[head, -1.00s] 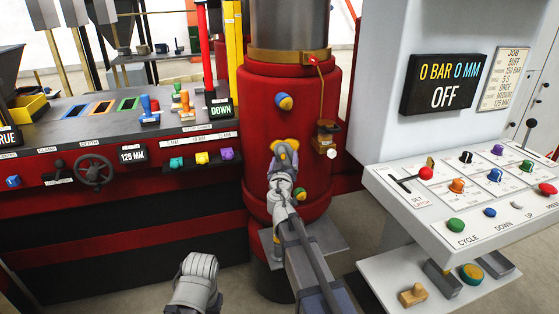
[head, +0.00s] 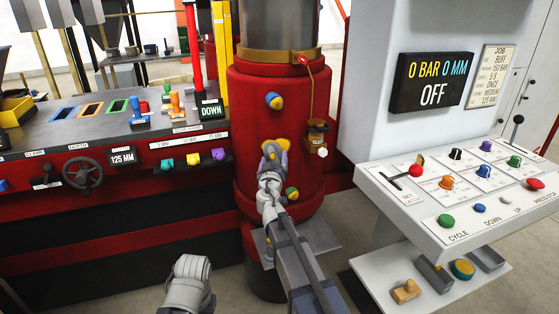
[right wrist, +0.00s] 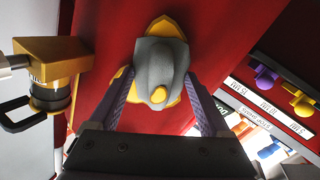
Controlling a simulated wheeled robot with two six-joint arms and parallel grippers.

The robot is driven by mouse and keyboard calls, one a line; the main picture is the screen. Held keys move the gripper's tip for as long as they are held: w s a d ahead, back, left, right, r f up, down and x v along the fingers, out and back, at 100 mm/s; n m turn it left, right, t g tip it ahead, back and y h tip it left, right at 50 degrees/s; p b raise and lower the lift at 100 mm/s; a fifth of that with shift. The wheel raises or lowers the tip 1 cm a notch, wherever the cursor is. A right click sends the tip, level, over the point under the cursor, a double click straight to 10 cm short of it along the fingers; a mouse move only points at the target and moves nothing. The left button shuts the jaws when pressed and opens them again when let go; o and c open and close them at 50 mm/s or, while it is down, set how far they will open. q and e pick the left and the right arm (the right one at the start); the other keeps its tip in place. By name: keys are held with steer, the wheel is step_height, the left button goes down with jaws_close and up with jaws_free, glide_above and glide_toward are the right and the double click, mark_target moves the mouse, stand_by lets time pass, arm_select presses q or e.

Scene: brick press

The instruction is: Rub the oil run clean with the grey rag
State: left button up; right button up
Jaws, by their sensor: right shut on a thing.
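My right gripper (head: 271,152) is up against the front of the red cylinder (head: 307,98). In the right wrist view its two fingers (right wrist: 160,88) are shut on the grey rag (right wrist: 160,58), a rounded grey bundle. A yellow lobed patch (right wrist: 170,25) shows behind and around the rag on the red surface; it also shows in the head view (head: 283,145). I cannot tell for certain whether this yellow is the oil run. The rag and fingers hide its middle. My left gripper is not in view.
A small brown oiler (head: 317,131) sits right of the gripper.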

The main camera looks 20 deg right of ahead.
steer(key=shift+w+a, duration=0.25)
steer(key=shift+a, duration=0.45)
steer(key=shift+w+r+p, duration=0.1)
steer(key=shift+r+p, duration=0.4)
steer(key=shift+f, duration=0.1)
steer(key=shift+d, duration=0.15)
steer(key=d, duration=0.1)
steer(key=s+d, duration=0.1)
steer(key=d, duration=0.1)
steer(key=shift+s+d, duration=0.25)
steer(key=shift+d, duration=0.05)
steer(key=shift+s, duration=0.1)
